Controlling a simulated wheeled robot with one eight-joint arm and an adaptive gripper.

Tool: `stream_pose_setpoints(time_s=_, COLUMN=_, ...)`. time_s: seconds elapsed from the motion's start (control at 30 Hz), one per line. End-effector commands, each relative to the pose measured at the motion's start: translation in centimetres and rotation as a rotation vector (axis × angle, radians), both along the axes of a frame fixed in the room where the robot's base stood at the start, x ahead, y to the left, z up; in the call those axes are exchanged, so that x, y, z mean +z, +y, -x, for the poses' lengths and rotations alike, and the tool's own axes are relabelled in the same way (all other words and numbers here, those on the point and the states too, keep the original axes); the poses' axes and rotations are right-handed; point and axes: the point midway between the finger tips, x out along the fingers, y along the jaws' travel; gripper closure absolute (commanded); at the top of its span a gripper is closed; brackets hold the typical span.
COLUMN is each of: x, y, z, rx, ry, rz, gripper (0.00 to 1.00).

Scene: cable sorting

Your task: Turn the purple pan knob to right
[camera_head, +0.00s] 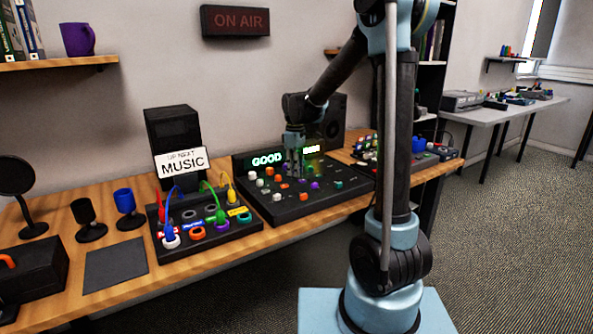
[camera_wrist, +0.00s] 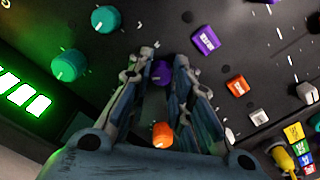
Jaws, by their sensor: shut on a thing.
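The purple pan knob (camera_wrist: 162,72) is a small round knob on the black mixer panel (camera_wrist: 115,55). In the wrist view it sits between the two fingertips of my gripper (camera_wrist: 163,66), which are shut on it from both sides. Its pointer mark cannot be made out. In the head view my gripper (camera_head: 293,165) reaches down onto the mixer (camera_head: 300,210), and the knob cannot be made out there.
An orange knob (camera_wrist: 162,133) lies close, between my fingers lower in the wrist view. Teal knobs (camera_wrist: 105,19), a purple button (camera_wrist: 206,40) and an orange button (camera_wrist: 238,86) are nearby. A cable patch box (camera_head: 205,245) stands left of the mixer, with a "MUSIC" sign (camera_head: 181,162) behind.

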Motion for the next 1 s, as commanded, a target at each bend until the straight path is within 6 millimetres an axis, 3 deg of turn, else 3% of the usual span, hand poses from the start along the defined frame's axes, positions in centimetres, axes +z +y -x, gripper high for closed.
stream_pose_setpoints(time_s=0.7, x=0.11, y=-0.15, z=-0.46, rx=-0.673, ry=-0.009, rz=0.001, gripper=1.00)
stream_pose_setpoints(time_s=1.0, x=0.09, y=-0.18, z=-0.41, rx=-0.884, ry=-0.010, rz=0.001, gripper=1.00)
